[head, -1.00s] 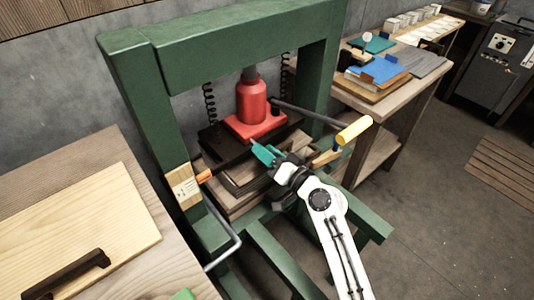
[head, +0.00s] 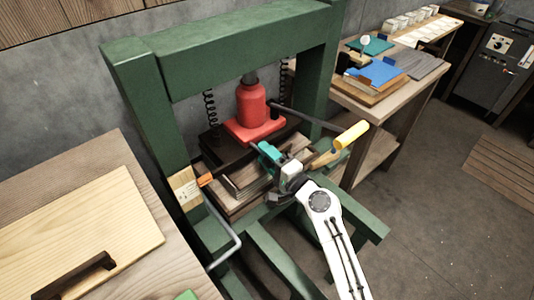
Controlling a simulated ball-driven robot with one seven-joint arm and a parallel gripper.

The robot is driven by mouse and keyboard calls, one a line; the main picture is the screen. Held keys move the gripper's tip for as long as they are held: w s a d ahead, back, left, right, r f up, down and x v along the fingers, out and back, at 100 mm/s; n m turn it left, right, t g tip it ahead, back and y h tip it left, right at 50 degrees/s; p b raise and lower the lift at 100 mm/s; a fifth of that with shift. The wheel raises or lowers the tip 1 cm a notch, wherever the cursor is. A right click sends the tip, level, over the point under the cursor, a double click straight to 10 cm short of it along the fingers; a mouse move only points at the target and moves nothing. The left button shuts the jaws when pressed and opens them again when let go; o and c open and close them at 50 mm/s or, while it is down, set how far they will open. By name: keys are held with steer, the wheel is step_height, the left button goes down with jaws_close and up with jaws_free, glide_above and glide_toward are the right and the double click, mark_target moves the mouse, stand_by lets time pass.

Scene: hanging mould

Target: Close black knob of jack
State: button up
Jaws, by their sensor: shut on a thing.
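The red bottle jack (head: 251,104) stands upright in the green press frame, on its red base (head: 240,132). My gripper (head: 265,150) is at the front right of this base, with its teal fingers shut. A thin dark piece shows at the fingertips; it appears to be part of the jack's black knob, which the fingers mostly hide. How far the knob is turned cannot be seen. The pump lever, with its yellow grip (head: 350,137), reaches out to the right of the jack.
The green press frame (head: 230,37) surrounds the jack, with a coil spring on its left side. Stacked boards (head: 247,182) lie below the jack. A wooden table (head: 100,165) is at the left; a bench (head: 425,85) with books is at the right. The floor at right is open.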

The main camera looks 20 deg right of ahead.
steer(key=shift+d+m, duration=0.1)
steer(key=shift+m, duration=0.8)
steer(key=shift+f, duration=0.1)
steer(key=o, duration=0.9)
steer(key=shift+o, duration=0.6)
steer(key=shift+f, duration=0.1)
